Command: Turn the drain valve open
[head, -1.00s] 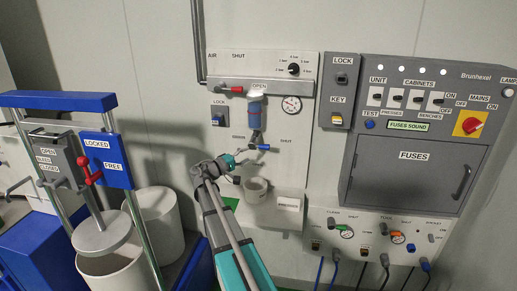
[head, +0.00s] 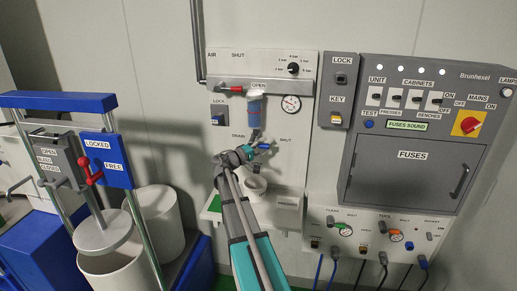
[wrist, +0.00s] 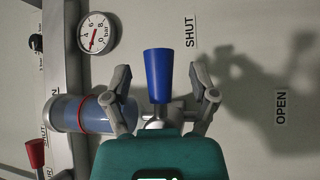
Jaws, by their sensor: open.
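The drain valve's blue handle (head: 264,146) sits below the filter bowl (head: 255,109) on the pale air panel. It points right in the head view, towards the SHUT label (head: 285,140). In the wrist view the blue handle (wrist: 158,76) stands between the fingers of my gripper (wrist: 166,86), with a visible gap on both sides. My gripper (head: 252,152) is open at the valve in the head view. The OPEN label (wrist: 281,107) shows in the wrist view, further right than SHUT. My gripper partly hides the valve body.
A pressure gauge (head: 291,103) and the clear bowl (wrist: 85,113) are close to my fingers. A white cup (head: 254,187) stands below the valve. A red-handled air valve (head: 231,89) is above. The grey fuse cabinet (head: 410,170) is to the right.

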